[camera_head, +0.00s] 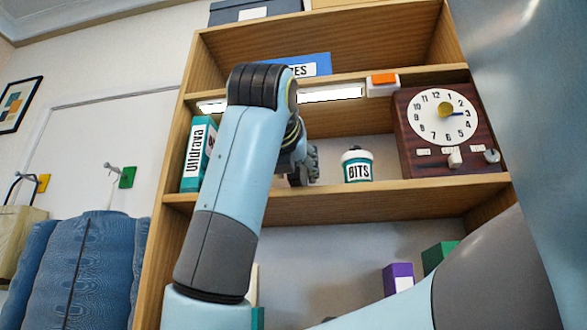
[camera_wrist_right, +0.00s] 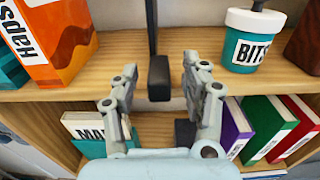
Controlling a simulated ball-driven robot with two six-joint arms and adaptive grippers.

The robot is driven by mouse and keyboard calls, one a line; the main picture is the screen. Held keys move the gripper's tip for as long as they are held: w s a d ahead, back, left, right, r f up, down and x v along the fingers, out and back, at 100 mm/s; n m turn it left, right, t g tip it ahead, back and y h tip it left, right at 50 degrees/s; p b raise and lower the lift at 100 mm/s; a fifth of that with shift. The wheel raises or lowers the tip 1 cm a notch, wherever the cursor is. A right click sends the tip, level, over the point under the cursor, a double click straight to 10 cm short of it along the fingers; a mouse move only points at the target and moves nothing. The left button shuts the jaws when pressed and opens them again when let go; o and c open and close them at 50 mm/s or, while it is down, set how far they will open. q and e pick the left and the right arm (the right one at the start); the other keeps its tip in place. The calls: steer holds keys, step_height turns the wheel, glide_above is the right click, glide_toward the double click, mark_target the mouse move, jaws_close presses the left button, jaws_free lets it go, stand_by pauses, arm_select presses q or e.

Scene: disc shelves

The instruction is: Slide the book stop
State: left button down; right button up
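A black upright bar (camera_wrist_right: 151,22) with a black block (camera_wrist_right: 158,78) at its lower end, apparently the book stop, stands at the upper plank in the right wrist view. The block shows between the fingertips of my right gripper (camera_wrist_right: 158,85), which are spread apart on both sides of it. I cannot tell whether either finger touches it. In the head view my right gripper (camera_head: 305,165) is at the middle shelf, left of the BITS jar, partly hidden by my arm. The book stop is hidden there. My left gripper is not in view.
The BITS jar (camera_head: 358,166) and a brown clock (camera_head: 447,128) stand to the right. A teal box (camera_head: 199,154) and an orange box (camera_wrist_right: 50,42) stand left. A purple book (camera_wrist_right: 236,130), a green book (camera_wrist_right: 270,127) and a red book (camera_wrist_right: 301,128) are on the lower shelf.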

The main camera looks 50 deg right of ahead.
step_height(320, 180, up, 10)
steer(key=shift+r, duration=0.1)
stand_by(0.4)
stand_by(0.5)
